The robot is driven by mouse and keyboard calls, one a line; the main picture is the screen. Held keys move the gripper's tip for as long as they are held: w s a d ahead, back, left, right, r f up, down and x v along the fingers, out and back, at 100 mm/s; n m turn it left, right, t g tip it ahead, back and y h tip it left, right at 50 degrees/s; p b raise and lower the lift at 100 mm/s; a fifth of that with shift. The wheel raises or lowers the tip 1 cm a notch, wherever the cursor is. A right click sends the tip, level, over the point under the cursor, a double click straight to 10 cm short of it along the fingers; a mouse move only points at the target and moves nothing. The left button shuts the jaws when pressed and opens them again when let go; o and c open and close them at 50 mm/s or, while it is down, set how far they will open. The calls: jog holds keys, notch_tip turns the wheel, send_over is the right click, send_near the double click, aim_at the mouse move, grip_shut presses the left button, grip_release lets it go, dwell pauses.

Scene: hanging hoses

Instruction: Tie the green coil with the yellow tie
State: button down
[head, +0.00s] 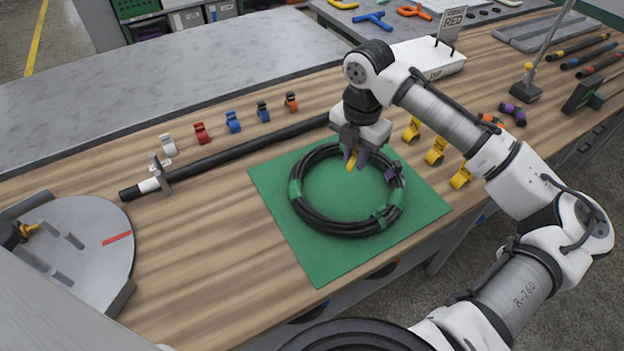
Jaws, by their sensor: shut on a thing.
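A coil of black hose (332,226) with green bands lies on the green mat. A purple piece (388,174) sits at its right side. My gripper (354,157) is over the far right part of the coil, pointing down, and is shut on a yellow tie (351,162). The tie shows just inside the coil's far right edge; I cannot tell whether it touches the hose. Several more yellow ties (435,152) stand in a row on the bench to the right of the mat. The arm's wrist hides part of the coil's far side.
The green mat (300,255) lies on the wooden bench. A long black hose (240,150) runs behind it, with white, red, blue and orange clips (233,122) beyond. A grey turntable (85,245) is at left. A white box (428,58) stands behind my arm.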

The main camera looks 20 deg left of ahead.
jog(key=s+a, duration=0.2)
jog(key=s, duration=0.1)
jog(key=s+a+f, duration=0.1)
jog(key=s, duration=0.2)
jog(key=s+a+f+p, duration=0.1)
jog(key=s+a, duration=0.1)
jog(key=s, duration=0.2)
jog(key=shift+a+f, duration=0.15)
jog(key=shift+a, duration=0.15)
jog(key=shift+s, duration=0.1)
jog(key=shift+f+b, duration=1.1)
jog(key=shift+f, duration=0.85)
jog(key=shift+f, duration=0.25)
